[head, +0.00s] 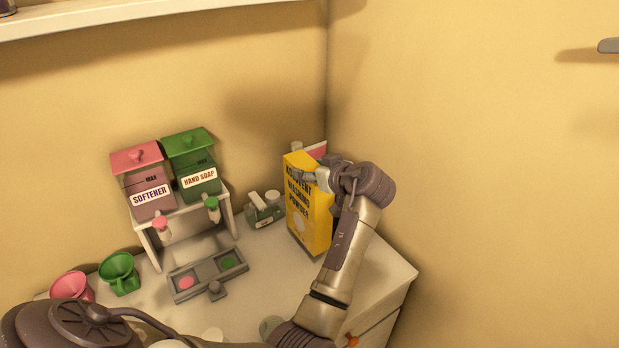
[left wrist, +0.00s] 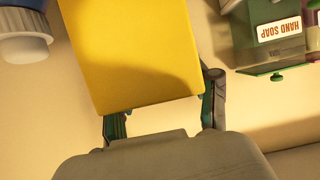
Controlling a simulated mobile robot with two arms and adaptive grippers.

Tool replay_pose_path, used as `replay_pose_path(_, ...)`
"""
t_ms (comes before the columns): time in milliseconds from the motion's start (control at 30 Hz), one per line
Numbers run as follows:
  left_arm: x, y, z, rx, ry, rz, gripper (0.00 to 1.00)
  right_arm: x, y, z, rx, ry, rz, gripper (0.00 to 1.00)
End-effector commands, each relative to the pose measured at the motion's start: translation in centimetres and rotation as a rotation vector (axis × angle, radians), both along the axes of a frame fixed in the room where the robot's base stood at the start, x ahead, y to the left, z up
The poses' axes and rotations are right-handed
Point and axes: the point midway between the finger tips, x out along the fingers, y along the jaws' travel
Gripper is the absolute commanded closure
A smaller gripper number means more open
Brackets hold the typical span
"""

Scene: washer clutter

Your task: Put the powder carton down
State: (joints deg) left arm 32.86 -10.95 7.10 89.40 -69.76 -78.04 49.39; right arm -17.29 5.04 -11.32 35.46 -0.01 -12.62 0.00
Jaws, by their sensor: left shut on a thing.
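The powder carton (head: 310,215) is a yellow box with dark lettering, upright at the back right of the white counter (head: 385,268), near the wall corner. My left gripper (head: 318,177) is shut on its upper part, reaching in from the right side. In the left wrist view, the carton (left wrist: 135,50) fills the space between the two fingers of the left gripper (left wrist: 162,108). The carton's base is close to the counter top; I cannot tell whether it touches. My right gripper is not in view.
A stand holds the pink softener dispenser (head: 148,190) and green hand soap dispenser (head: 194,170). A small caddy (head: 263,210) stands just left of the carton. A grey tray (head: 208,274), a pink funnel (head: 72,287) and a green funnel (head: 119,272) are further left.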

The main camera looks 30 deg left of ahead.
Motion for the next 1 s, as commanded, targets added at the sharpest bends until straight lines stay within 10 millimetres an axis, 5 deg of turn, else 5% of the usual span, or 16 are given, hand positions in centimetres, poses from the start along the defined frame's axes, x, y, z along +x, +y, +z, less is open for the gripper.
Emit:
replay_pose_path(333, 0.1, 0.0, -3.2, 0.006, -0.004, -0.001, 1.00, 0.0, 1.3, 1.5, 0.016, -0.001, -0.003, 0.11)
replay_pose_path(700, 0.1, 0.0, -3.7, 0.005, -0.006, -0.002, 1.00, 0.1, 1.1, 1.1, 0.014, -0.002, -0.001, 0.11)
replay_pose_path(733, 0.0, -0.1, -4.1, 0.000, 0.000, -0.001, 0.38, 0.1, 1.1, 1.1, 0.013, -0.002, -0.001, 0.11)
replay_pose_path(867, 0.0, -0.1, -4.0, -0.001, 0.001, -0.001, 0.17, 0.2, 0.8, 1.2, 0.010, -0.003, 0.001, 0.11)
replay_pose_path(1000, 0.0, -0.1, -4.0, -0.001, 0.001, -0.001, 0.15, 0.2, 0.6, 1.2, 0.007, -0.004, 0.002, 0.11)
